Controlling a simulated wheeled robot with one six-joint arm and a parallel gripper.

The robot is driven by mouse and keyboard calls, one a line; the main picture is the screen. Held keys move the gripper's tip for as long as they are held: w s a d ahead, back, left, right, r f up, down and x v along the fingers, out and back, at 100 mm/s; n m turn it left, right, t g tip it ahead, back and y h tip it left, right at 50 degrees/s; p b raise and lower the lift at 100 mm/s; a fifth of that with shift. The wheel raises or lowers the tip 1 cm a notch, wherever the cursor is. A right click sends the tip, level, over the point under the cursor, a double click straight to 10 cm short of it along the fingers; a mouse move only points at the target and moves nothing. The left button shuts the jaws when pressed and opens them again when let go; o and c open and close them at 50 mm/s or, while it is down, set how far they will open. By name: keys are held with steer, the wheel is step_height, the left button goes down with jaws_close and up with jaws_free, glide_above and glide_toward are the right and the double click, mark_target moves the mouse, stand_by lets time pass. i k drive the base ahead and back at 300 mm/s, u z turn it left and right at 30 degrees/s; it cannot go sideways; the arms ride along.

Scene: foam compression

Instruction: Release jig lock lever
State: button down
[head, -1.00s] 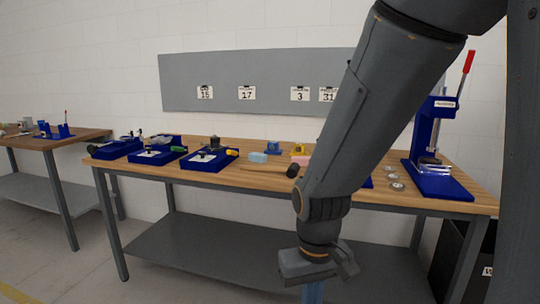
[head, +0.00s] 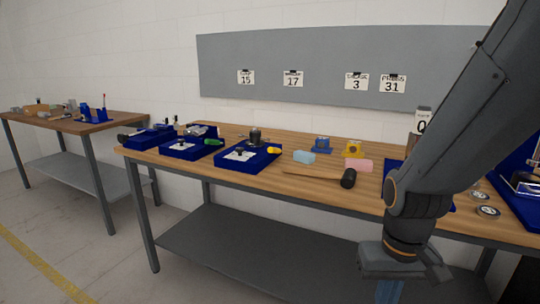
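My gripper (head: 398,268) hangs low at the right, in front of the near bench edge. A blue piece (head: 389,291) shows below it and is cut off by the frame. I cannot tell whether it is held or whether the fingers are open. A blue fixture with a thin red-tipped upright (head: 104,102) stands on the left bench, far from my gripper. A blue press base (head: 520,200) is at the right edge, mostly cut off and partly behind my arm; its red lever is out of view. I cannot tell which of these is the jig with the lock lever.
The near wooden bench (head: 330,200) holds several blue trays (head: 248,160), a dark-headed mallet (head: 348,178), a light blue block (head: 304,157), a pink block (head: 358,164) and round discs (head: 487,211). The floor (head: 100,245) between the two benches is clear.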

mark_target(271, 150)
steer(key=u, duration=0.35)
steer(key=i, duration=0.95)
steer(key=u, duration=0.1)
